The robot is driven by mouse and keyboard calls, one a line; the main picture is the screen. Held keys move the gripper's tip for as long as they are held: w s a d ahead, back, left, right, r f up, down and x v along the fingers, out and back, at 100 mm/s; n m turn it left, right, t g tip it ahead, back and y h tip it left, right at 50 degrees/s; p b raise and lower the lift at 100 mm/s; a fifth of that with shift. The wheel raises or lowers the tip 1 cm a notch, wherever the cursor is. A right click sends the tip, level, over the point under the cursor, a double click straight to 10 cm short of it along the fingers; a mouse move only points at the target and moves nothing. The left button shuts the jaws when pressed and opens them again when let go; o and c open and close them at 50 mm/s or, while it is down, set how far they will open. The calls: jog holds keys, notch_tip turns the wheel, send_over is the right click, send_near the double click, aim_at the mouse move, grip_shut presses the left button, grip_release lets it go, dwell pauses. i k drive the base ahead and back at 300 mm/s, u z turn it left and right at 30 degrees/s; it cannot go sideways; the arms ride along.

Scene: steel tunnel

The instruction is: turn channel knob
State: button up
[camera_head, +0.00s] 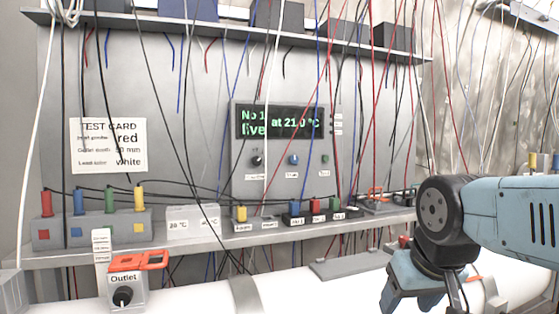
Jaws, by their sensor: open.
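A grey instrument panel (245,189) hangs on the back wall in the head view. Its dark display (281,122) shows green text, "No 1", "at 21.0 °C" and "live". My gripper (408,298) is open and empty at the lower right. It points downward, below and right of the panel and apart from it. The arm partly hides its fingers.
Many thin wires hang in front of the panel. A shelf (60,256) below carries a box with coloured plugs (93,231), a clear container (192,222) and several small blocks. An outlet box (124,295) with an orange part stands in front. A white pipe (205,291) runs below.

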aim_at(256, 161)
jog(key=z, duration=1.1)
jog(key=k, duration=1)
jog(key=u, duration=1.25)
jog(key=i, duration=1)
